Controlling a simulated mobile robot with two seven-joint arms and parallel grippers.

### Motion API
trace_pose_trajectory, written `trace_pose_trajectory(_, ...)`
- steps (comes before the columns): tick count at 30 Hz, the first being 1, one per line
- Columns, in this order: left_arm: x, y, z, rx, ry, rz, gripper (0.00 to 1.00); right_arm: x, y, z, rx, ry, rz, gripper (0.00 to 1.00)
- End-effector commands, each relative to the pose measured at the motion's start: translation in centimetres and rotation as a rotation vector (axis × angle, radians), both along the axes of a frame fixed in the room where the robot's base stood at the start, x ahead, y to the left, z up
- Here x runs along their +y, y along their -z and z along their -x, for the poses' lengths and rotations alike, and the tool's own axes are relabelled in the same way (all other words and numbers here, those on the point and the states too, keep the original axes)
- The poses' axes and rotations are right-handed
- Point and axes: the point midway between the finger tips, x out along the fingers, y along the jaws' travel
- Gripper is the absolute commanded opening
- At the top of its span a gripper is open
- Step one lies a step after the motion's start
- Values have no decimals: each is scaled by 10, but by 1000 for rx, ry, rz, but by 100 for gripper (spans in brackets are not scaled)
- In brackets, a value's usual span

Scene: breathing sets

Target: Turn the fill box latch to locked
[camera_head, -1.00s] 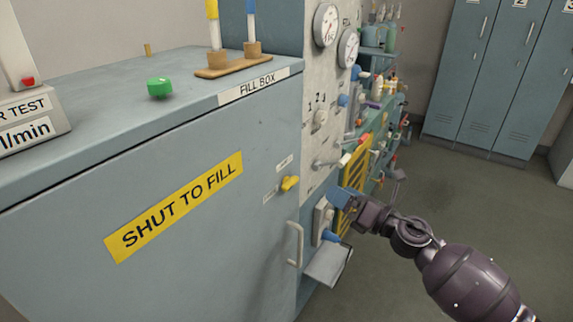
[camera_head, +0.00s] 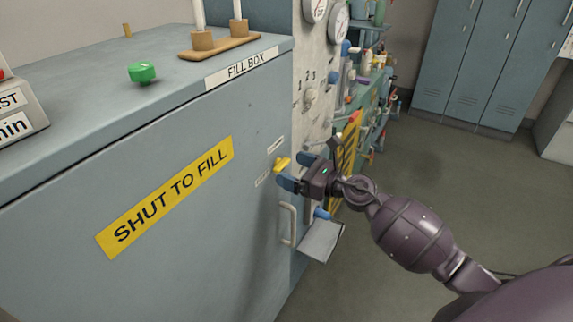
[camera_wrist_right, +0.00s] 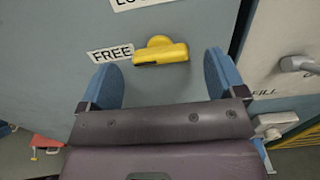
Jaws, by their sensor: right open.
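The yellow fill box latch (camera_head: 282,164) sits on the fill box door (camera_head: 75,190), near its right edge. In the right wrist view the latch (camera_wrist_right: 160,50) lies about level beside the FREE label (camera_wrist_right: 110,53). A partly cut-off label (camera_wrist_right: 140,3) starting with "LO" is above it. My right gripper (camera_head: 296,171) is open at the latch, with blue fingers. In the wrist view the gripper (camera_wrist_right: 162,72) has its fingers to either side of the latch's line, and neither visibly touches it. My left gripper is not in view.
A door handle (camera_head: 288,224) and a grey flap (camera_head: 321,241) are just below my right gripper. A panel with gauges and a numbered knob (camera_head: 310,96) stands to the right. Open floor lies right, before lockers (camera_head: 465,65).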

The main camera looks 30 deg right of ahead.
Motion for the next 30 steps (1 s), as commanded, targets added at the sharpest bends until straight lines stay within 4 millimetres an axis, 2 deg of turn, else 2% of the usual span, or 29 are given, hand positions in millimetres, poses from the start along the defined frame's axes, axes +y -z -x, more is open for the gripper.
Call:
trace_pose_trajectory(3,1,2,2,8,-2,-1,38,8,-1,-13,-1,0,-2,89)
trace_pose_trajectory(7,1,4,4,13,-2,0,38,12,0,-20,0,0,-1,89)
trace_pose_trajectory(18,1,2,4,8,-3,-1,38,14,0,-23,1,0,-1,88)
trace_pose_trajectory(27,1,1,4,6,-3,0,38,14,0,-23,1,0,-1,42)
trace_pose_trajectory(30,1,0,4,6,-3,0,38,14,0,-23,1,0,-2,40)
